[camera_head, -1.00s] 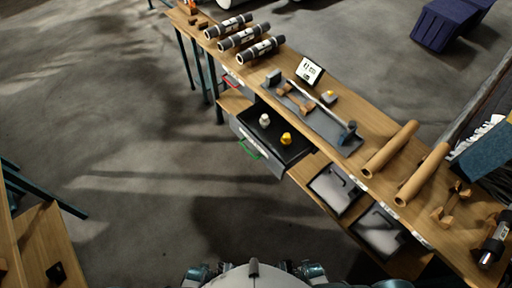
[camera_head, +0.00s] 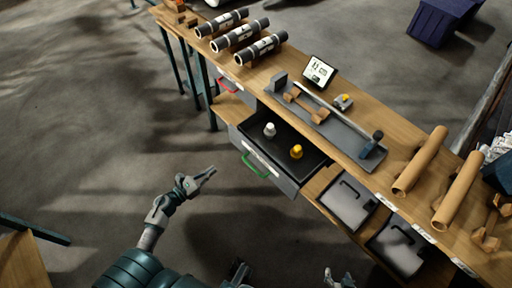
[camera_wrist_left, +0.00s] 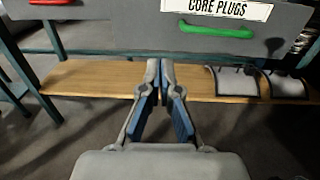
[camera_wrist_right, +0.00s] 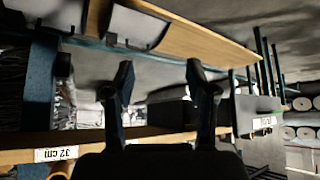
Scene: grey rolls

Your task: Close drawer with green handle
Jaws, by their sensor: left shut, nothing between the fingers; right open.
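The grey drawer (camera_head: 284,182) stands pulled out from the bench in the head view, with a white and a yellow plug-like piece inside. Its green handle (camera_head: 255,166) is on the front face. The handle also shows at the top of the left wrist view (camera_wrist_left: 216,30), beside a "CORE PLUGS" label. My left gripper (camera_head: 213,170) is shut and empty, a little left of the drawer front and apart from it. In the left wrist view its fingertips (camera_wrist_left: 160,65) are together below the drawer front. My right gripper (camera_wrist_right: 160,70) is open and empty; in the head view it is low near the bottom edge.
The wooden bench (camera_head: 425,130) runs diagonally, bearing dark rolls (camera_head: 240,34), brown tubes (camera_head: 420,160) and a small display (camera_head: 319,72). A red handle (camera_head: 227,86) marks another drawer. Two grey trays (camera_head: 347,200) lie on the lower shelf. The floor left of the drawer is clear.

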